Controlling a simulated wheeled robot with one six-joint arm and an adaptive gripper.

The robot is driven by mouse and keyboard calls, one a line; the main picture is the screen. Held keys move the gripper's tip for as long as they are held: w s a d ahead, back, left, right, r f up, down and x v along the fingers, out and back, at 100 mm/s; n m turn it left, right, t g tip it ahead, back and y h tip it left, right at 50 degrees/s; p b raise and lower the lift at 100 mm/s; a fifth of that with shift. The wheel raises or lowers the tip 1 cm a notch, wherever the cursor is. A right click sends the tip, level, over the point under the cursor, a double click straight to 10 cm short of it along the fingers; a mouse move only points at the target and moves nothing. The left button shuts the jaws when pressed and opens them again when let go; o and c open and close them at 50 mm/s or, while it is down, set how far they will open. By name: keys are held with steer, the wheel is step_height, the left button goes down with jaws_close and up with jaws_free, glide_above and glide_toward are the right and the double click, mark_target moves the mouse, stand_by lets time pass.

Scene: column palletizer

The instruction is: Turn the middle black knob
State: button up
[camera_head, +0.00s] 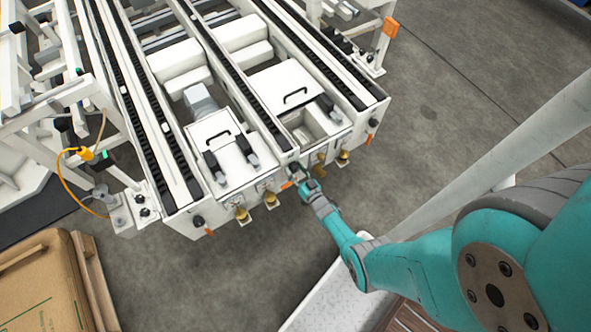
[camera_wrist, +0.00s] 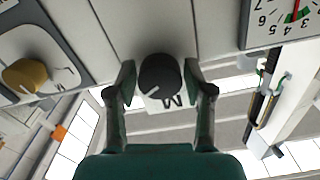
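The middle black knob (camera_wrist: 160,75) is on the pale front panel of the machine, with a white pointer line toward its lower left in the wrist view. My gripper (camera_wrist: 161,82) has one green fingertip on each side of the knob, and both look to be touching it. In the head view my gripper (camera_head: 299,176) is at the middle of the machine's front face and largely covers the knob there.
A yellow knob (camera_wrist: 25,76) on a grey plate is left of my gripper, and a dial gauge (camera_wrist: 283,18) is at the upper right. Other black knobs (camera_head: 198,222) (camera_head: 372,123) are near the front face's ends. A brown box (camera_head: 40,285) stands lower left.

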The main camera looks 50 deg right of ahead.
steer(key=shift+o, duration=0.3)
steer(key=v, duration=1.2)
stand_by(0.4)
